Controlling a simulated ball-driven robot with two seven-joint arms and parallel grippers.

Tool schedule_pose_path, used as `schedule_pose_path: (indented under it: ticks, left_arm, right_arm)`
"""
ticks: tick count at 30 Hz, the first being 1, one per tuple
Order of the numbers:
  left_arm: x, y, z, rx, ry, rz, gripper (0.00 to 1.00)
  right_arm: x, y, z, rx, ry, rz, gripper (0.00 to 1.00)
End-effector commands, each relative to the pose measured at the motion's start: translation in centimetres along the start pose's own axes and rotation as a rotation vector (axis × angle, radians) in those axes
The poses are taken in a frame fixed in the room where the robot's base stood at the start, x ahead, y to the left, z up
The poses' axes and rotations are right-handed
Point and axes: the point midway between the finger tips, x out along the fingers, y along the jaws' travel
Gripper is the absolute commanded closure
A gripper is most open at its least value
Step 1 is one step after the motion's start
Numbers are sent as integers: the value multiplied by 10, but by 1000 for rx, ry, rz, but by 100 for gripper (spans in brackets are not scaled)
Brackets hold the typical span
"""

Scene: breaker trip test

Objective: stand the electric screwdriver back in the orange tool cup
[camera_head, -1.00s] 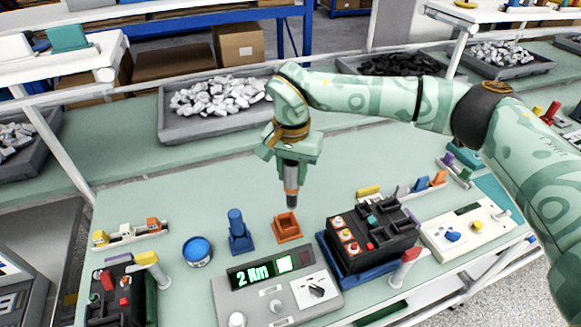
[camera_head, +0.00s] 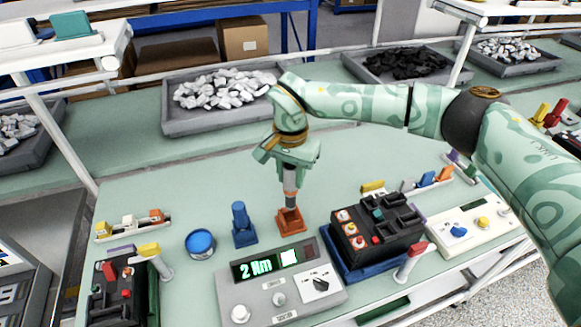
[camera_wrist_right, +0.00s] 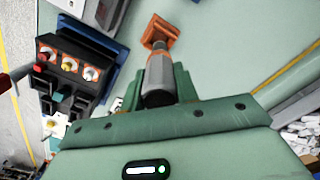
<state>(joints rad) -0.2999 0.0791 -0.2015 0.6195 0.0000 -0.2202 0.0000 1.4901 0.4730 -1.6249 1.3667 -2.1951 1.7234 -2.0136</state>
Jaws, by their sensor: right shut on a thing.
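The electric screwdriver (camera_head: 290,183), grey with an orange lower part, hangs upright below my right gripper (camera_head: 289,168). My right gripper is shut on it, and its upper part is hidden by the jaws. The screwdriver's lower end meets the mouth of the square orange tool cup (camera_head: 290,222); I cannot tell how deep it reaches. In the right wrist view the screwdriver (camera_wrist_right: 158,75) lies between the fingers and overlaps the orange cup (camera_wrist_right: 157,32), hiding part of its opening. My left gripper is not in view.
A blue holder with a blue tool (camera_head: 243,228) stands just left of the cup. A blue tin (camera_head: 200,243) is further left. A grey tester reading "2 Nm" (camera_head: 230,293) stands in front, and a black breaker (camera_head: 378,240) in a blue fixture to the right. The mat behind is clear.

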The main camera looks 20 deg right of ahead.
Motion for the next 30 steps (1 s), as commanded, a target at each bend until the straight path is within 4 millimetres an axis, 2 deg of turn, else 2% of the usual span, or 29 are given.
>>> schedule_pose_path:
  ticks: [3, 9, 30]
  left_arm:
    - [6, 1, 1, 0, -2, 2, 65]
    - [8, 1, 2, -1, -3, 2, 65]
    - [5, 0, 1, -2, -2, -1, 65]
  right_arm:
    - [10, 0, 0, 1, -1, 0, 93]
    - [17, -1, 0, 0, 0, -2, 93]
    - [17, 0, 0, 0, 0, -2, 93]
